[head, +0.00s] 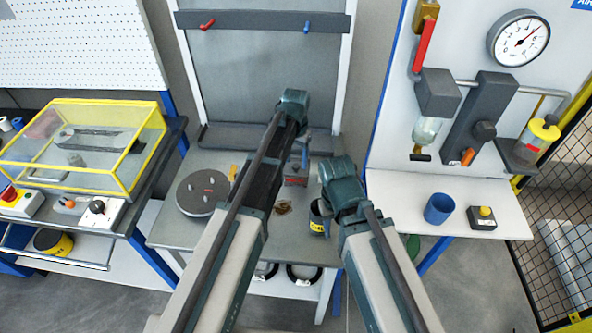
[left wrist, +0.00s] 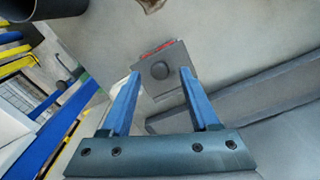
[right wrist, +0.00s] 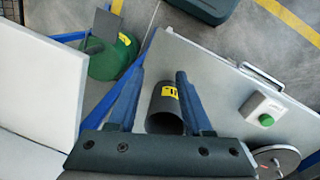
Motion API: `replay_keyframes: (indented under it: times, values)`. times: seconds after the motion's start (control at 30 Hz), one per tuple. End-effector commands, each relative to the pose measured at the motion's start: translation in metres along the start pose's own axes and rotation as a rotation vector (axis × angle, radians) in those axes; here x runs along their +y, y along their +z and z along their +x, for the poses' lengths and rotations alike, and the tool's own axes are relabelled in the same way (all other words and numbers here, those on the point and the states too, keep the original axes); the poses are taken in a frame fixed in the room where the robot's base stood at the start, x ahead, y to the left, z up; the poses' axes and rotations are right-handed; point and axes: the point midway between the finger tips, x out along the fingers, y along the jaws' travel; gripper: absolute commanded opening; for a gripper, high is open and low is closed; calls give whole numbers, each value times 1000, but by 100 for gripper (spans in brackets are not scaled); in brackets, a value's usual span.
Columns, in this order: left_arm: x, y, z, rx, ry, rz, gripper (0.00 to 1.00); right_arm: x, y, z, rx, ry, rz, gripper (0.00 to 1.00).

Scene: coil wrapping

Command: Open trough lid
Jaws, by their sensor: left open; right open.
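The trough (head: 296,181) is a small grey box on the workbench, partly hidden behind my left arm in the head view.
A round grey turntable (head: 202,192) stands on the workbench left of the trough. A yellow-framed clear case (head: 84,145) is on the left table. A blue cup (head: 439,208) and a small box with a yellow knob (head: 484,219) are on the right shelf.

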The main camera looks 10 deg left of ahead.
Motion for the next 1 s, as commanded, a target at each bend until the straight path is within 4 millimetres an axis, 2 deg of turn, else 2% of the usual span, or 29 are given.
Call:
replay_keyframes:
  times: [0.03,0.1,0.47,0.8,1.0]
  values:
    - [0,0,11,0,0,0,62,-1,-1,11,0,0,0,50]
    - [0,0,15,0,0,0,62,-2,-1,15,0,0,1,50]
    - [0,0,16,0,0,0,62,-2,-1,16,0,0,1,50]
    - [0,0,16,0,0,0,0,-2,-1,16,0,0,1,50]
    - [0,0,16,0,0,0,0,-2,-1,16,0,0,1,50]
